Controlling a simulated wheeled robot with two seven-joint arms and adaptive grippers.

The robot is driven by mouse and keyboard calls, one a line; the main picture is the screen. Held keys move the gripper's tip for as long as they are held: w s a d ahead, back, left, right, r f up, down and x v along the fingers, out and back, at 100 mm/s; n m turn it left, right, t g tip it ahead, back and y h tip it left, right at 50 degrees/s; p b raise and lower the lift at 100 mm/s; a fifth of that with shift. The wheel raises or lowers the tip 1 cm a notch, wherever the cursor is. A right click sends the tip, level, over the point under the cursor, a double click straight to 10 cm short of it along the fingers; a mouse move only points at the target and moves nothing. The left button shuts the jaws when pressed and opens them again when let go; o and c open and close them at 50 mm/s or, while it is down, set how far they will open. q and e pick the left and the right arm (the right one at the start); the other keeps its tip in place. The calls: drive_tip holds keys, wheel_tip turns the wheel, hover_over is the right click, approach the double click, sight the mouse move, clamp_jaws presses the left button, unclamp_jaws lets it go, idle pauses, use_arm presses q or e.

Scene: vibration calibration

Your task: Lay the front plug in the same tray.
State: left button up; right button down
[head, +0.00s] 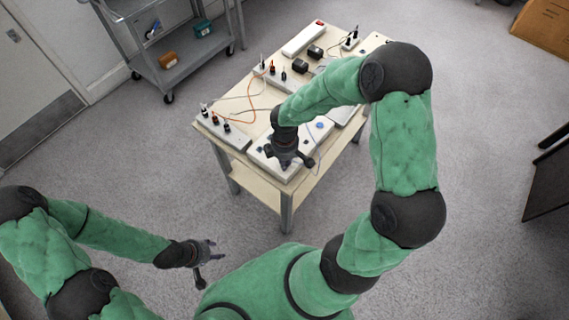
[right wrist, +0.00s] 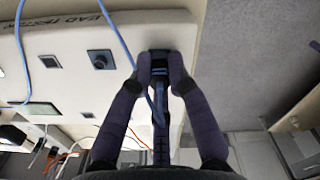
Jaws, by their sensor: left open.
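A dark plug (right wrist: 160,72) with a blue cable (right wrist: 118,40) sits at the edge of a pale panel (right wrist: 70,85) in the right wrist view. My right gripper (right wrist: 160,66) has its two fingertips against the plug's sides, with no clear gap. In the head view my right gripper (head: 290,160) is over the near end of the table, at the white box, and hides the plug. My left gripper (head: 207,252) is open and empty above the floor, away from the table. A pale, tray-like edge (head: 345,115) shows partly behind my right arm; I cannot tell if it is the tray.
The table (head: 262,188) holds a white power strip (head: 303,40), black adapters (head: 301,66), strips with dark plugs (head: 222,130) and loose orange and grey cables. A grey cart (head: 185,66) with an orange bin (head: 168,60) and a teal bin (head: 203,29) stands behind left. The floor around is clear.

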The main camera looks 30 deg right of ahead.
drive_tip(key=shift+n+p, duration=1.45)
drive_tip(key=shift+n, duration=0.65)
drive_tip(key=shift+n+p, duration=1.15)
drive_tip(key=shift+n, duration=0.35)
drive_tip(key=shift+s+n+p, duration=0.1)
drive_tip(key=shift+n+p, duration=1.25)
drive_tip(key=shift+n, duration=0.55)
drive_tip(key=shift+n+p, duration=1.3)
drive_tip(key=shift+n, duration=0.5)
idle(0.7)
